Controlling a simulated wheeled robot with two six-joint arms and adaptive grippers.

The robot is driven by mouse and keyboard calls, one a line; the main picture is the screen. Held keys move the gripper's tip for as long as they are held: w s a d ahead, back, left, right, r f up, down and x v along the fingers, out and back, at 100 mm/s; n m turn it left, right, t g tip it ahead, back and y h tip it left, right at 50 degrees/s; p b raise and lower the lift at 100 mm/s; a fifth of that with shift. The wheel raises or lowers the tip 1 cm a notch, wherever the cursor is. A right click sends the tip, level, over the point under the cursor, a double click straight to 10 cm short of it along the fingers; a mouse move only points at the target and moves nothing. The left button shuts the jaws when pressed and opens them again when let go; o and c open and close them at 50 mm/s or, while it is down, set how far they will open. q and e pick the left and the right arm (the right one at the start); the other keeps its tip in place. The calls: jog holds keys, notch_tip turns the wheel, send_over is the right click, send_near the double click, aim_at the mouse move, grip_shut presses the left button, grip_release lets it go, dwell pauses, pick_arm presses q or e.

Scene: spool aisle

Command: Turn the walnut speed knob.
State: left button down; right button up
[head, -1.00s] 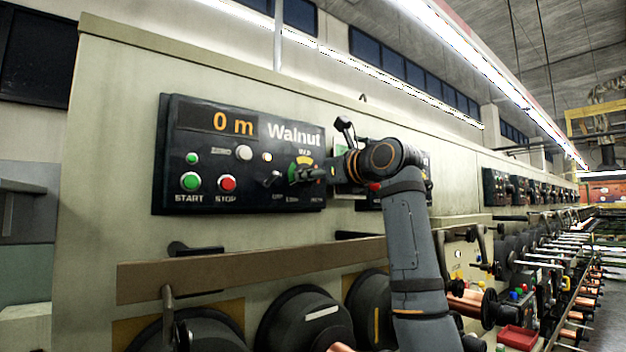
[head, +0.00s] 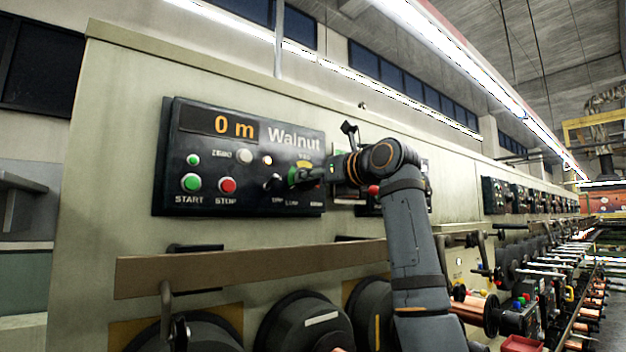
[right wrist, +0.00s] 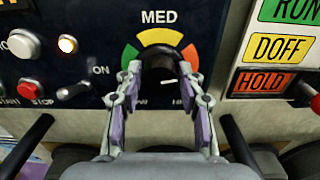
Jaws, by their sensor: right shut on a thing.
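The walnut panel (head: 250,204) is a black control box marked "Walnut" with an orange "0 m" display. Its speed knob (right wrist: 166,76) is dark with a short white mark, below a green, yellow and orange-red dial arc (right wrist: 160,37) marked "MED". My right gripper (right wrist: 163,72) is shut on the knob, with one finger on each side of it. In the head view my right gripper (head: 302,176) reaches the panel from the right and mostly hides the knob. My left gripper is not in view.
Left of the knob are a toggle switch (right wrist: 74,91) marked "ON", a lit lamp (right wrist: 67,44) and a red stop button (head: 227,185). Right of it are RUN, DOFF and HOLD labels (right wrist: 276,47). A brown rail (head: 240,267) runs below the panel, above dark spools.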

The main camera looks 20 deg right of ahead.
jog(key=o, duration=1.2)
jog(key=shift+f, duration=0.1)
